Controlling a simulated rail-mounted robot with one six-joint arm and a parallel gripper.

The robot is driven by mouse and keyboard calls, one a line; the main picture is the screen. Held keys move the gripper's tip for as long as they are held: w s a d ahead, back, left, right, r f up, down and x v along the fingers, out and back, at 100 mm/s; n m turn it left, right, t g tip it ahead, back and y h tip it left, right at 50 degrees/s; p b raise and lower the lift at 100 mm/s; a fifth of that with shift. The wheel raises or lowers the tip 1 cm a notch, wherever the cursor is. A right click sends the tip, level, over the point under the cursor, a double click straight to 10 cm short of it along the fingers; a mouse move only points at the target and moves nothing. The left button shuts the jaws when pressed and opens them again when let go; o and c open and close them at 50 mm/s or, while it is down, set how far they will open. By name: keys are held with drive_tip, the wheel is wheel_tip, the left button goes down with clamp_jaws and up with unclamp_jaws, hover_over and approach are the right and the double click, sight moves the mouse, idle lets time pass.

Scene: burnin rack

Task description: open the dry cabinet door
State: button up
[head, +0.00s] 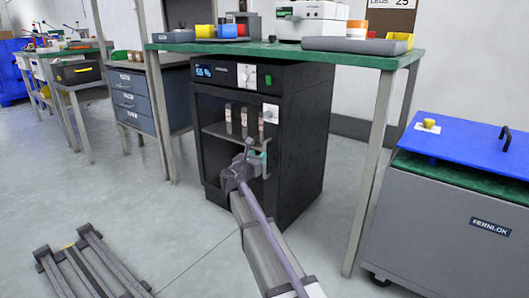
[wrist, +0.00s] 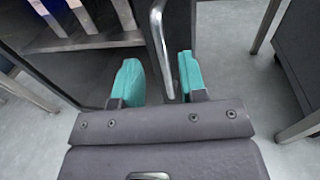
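The dry cabinet (head: 310,128) is a black box under the green bench, with a display and knob across its top front. Its dark see-through door (head: 213,165) appears shut, and bottles on a shelf show behind it. The silver bar handle (wrist: 157,35) is on the door's right side. My gripper (wrist: 160,75) is open, its two teal fingers on either side of the lower part of the handle, with a visible gap at least on the left. In the head view my gripper (head: 256,160) is in front of the door's right edge and covers most of the handle.
The green bench (head: 365,60) overhangs the cabinet, with a leg (head: 370,170) to its right. A blue-topped grey cart (head: 440,215) stands further right, a drawer unit (head: 135,105) to the left. A metal frame (head: 85,265) lies on the floor at front left. Floor before the cabinet is mostly clear.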

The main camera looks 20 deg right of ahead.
drive_tip(key=x, duration=0.6)
drive_tip(key=shift+d, duration=0.15)
drive_tip(key=shift+w, duration=0.15)
clamp_jaws()
